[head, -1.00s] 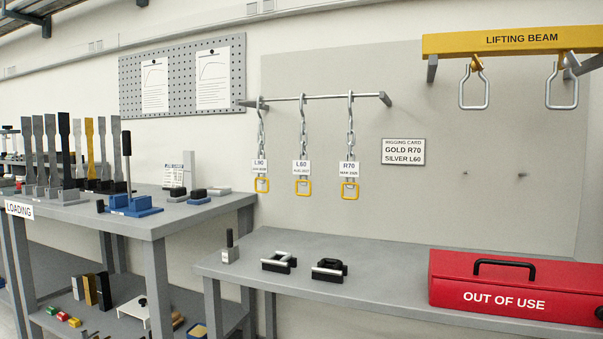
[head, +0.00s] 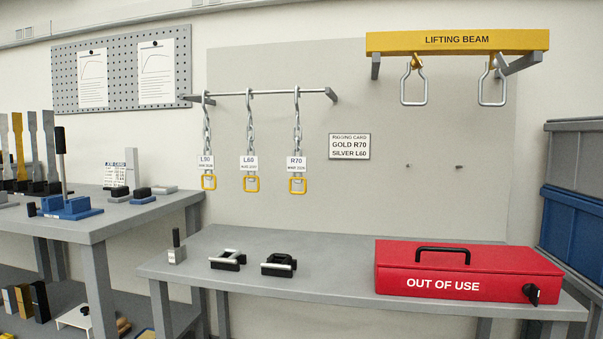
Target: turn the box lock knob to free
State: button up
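The red box (head: 455,268) marked OUT OF USE sits on the right part of the grey bench, its lid down and a black handle on top. The box lock knob (head: 532,293) is a small black knob at the right end of the box's front face. Its pointer looks tilted, but I cannot tell which setting it marks. My gripper is not in view.
The grey bench (head: 330,262) also holds two black clamps with silver bars and a small grey block (head: 177,249). Chains with yellow links hang above from a wall rail. Blue and grey bins (head: 572,222) stand at the right.

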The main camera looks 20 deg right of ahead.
aim_at(530, 290)
jog(key=k+l+z, duration=0.1)
jog(key=z, duration=0.25)
jog(key=k+l+z, duration=0.1)
jog(key=l+z, duration=0.2)
jog(key=k+l+z, duration=0.1)
jog(key=z, duration=0.25)
jog(key=l, duration=0.1)
